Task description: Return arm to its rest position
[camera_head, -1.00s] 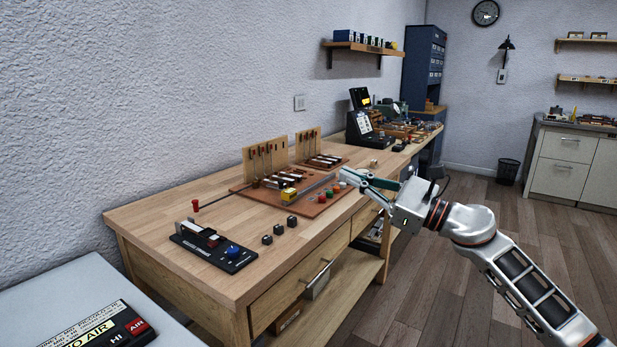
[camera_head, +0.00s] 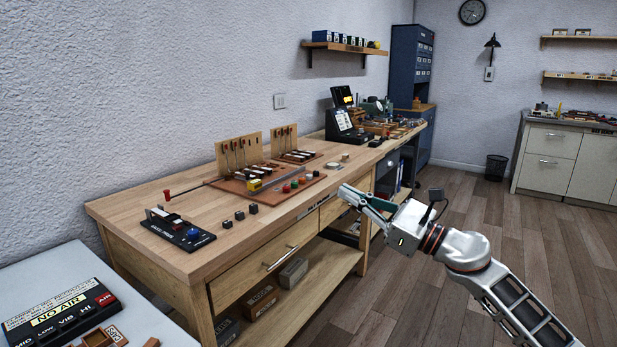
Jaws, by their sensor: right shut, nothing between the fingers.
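My right arm comes in from the lower right. Its gripper (camera_head: 347,193) is shut and empty, just in front of the workbench's front edge at the right part of the drawers. The piano action model (camera_head: 265,183) stands on a reddish board on the wooden workbench (camera_head: 150,209), with two upright wooden panels behind it. The gripper is apart from the model, to its right and nearer to me. My left gripper is not in view.
A black device with a blue knob (camera_head: 180,231) and several small dark cubes (camera_head: 240,215) lie on the near bench. A grey table with a NO AIR panel (camera_head: 58,312) is at lower left. A drawer handle (camera_head: 283,258) sticks out. Open floor (camera_head: 400,300) lies right of the bench.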

